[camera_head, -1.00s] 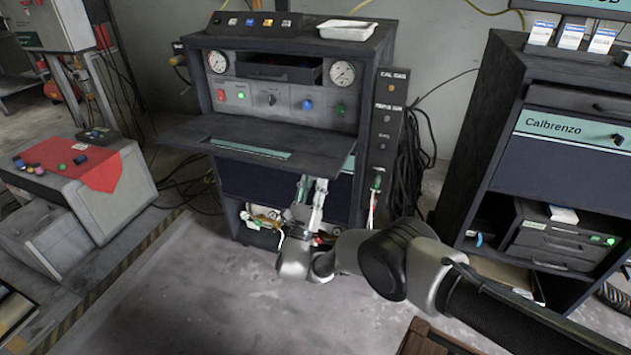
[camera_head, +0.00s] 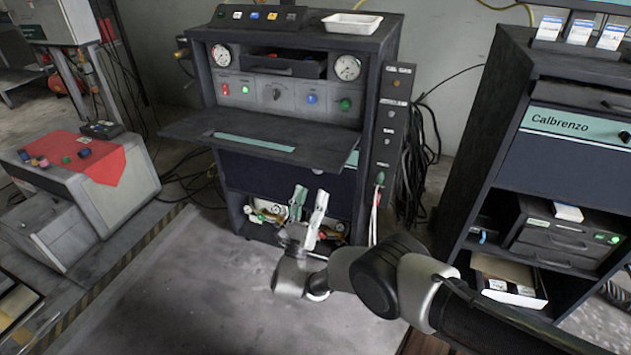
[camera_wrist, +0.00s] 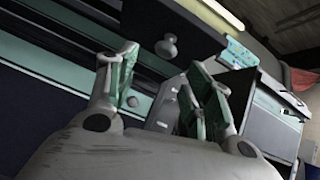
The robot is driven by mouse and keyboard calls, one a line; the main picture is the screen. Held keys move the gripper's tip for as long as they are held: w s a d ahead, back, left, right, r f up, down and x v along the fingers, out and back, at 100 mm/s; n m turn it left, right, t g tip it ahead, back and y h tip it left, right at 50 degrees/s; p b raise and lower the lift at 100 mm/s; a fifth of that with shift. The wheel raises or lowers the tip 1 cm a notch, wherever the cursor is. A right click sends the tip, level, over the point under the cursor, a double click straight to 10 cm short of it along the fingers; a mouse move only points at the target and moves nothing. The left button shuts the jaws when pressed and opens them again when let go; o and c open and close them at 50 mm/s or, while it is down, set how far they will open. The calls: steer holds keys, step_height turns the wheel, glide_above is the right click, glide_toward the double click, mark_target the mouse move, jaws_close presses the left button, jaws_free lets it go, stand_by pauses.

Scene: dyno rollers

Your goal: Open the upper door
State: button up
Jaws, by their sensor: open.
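The upper door (camera_head: 255,138) is a dark panel with a teal strip on the front of the dark test cabinet (camera_head: 383,45). It stands out roughly level below the gauges, with the control panel above it exposed. Below it is a dark blue lower panel (camera_head: 270,176) with a small knob. My gripper (camera_head: 309,193) is open and empty, fingers pointing up, lower than the door and in front of the cabinet's lower shelf. In the wrist view its fingers (camera_wrist: 163,68) are spread below a dark panel with a round knob (camera_wrist: 167,47); I cannot tell contact.
A control panel (camera_head: 290,97) with gauges and buttons sits above the door. A white tray (camera_head: 350,24) is on top of the cabinet. A grey box with a red cloth (camera_head: 100,160) stands left. A Calbrenzo cabinet (camera_head: 570,165) stands right, close to my arm. The floor between is clear.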

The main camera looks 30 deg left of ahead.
steer(key=v, duration=0.5)
steer(key=shift+s+f, duration=0.1)
steer(key=shift+s, duration=0.05)
